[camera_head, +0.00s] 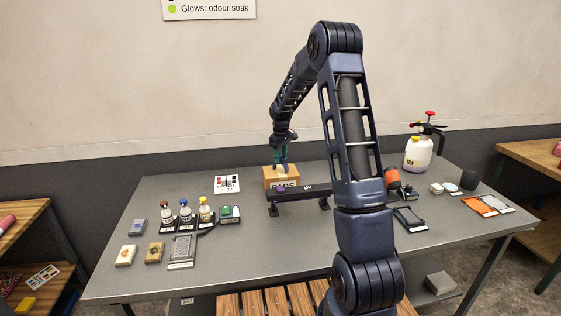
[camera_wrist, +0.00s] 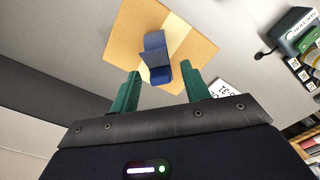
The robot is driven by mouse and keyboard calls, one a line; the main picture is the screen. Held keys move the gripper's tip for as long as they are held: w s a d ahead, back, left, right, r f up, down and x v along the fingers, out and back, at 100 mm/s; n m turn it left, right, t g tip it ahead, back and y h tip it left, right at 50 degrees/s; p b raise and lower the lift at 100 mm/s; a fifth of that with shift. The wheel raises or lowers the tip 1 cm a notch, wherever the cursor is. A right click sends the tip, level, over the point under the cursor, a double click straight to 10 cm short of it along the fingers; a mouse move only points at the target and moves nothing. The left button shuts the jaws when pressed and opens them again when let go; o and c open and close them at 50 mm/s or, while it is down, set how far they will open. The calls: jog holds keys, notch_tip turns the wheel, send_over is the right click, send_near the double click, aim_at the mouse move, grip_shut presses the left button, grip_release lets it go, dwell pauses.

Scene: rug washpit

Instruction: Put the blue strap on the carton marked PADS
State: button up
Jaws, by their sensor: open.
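The tan carton (camera_head: 269,182) stands on the grey table behind a black UV bar. Its dark lettering is partly hidden by the bar, but seems to read PADS. In the wrist view the carton's top (camera_wrist: 192,47) shows a paler tape band. The folded blue strap (camera_wrist: 155,58) appears to lie on that top, across the band, with a flap angled up. My gripper (camera_wrist: 162,82) is open, its green fingers apart at the strap's near end, with no visible grip on it. In the head view my gripper (camera_head: 282,158) is just above the carton.
The UV bar (camera_head: 303,188) stands on legs in front of the carton. A card (camera_head: 227,184) lies left of it. Several small bottles (camera_head: 186,212) stand at the left. The table's front middle is clear.

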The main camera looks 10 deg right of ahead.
notch_tip(320, 180, up, 10)
jog(key=shift+f, duration=0.15)
jog(key=s+d+r+m+t, duration=0.1)
jog(key=s+r, duration=0.3)
jog(key=s, duration=0.4)
jog(key=s+d+r+m+t, duration=0.1)
jog(key=s+r+m, duration=0.1)
jog(key=s+r, duration=0.45)
jog(key=s+d+r+m, duration=0.1)
jog(key=s+d+r, duration=0.15)
jog(key=s, duration=0.65)
jog(key=s+f+m+t, duration=0.1)
jog(key=s+m, duration=0.1)
jog(key=s, duration=0.9)
jog(key=s+d+f+m+t, duration=0.1)
jog(key=s+m, duration=0.2)
jog(key=s, duration=0.9)
jog(key=shift+d+f+t, duration=0.25)
jog(key=shift+f+t, duration=0.05)
jog(key=shift+t, duration=0.1)
jog(key=shift+s, duration=0.1)
